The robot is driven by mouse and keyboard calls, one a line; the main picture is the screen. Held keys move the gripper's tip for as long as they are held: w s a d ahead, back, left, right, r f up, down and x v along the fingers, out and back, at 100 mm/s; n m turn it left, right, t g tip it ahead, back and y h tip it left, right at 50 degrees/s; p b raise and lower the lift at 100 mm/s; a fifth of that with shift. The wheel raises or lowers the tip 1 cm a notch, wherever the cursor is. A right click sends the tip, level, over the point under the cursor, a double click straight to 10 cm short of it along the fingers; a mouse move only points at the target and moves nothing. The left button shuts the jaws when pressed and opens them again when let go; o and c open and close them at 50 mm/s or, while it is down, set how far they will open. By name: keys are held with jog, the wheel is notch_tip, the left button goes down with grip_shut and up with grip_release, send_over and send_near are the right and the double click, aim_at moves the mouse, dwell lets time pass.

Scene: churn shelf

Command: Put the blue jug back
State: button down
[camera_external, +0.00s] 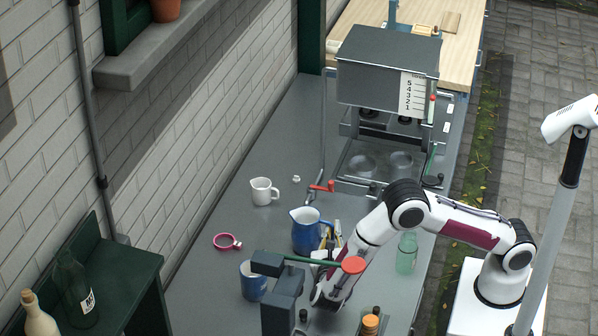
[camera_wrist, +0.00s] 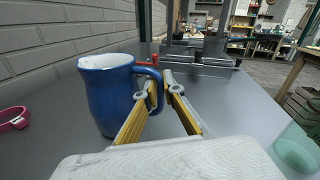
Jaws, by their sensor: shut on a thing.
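The blue jug (camera_external: 305,232) stands upright on the grey counter, white inside, with its handle toward my gripper (camera_external: 329,238). In the wrist view the blue jug (camera_wrist: 107,95) fills the left middle. The yellow-sided fingers of my gripper (camera_wrist: 168,85) are shut on its handle; the left finger passes at the handle loop. The exact contact at the fingertips is partly hidden. I cannot tell whether the jug's base touches the counter.
A blue mug (camera_external: 251,284) stands behind a dark clamp-like device (camera_external: 283,303) with a green, red-ended lever. The grey machine (camera_external: 375,70) stands behind. The counter's left side has free room.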

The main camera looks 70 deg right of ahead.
jog(key=shift+f, duration=0.15)
jog(key=c, duration=2.2)
grip_release()
jog(key=shift+o, duration=0.2)
jog(key=shift+a, duration=0.1)
jog(key=shift+v, duration=3.7)
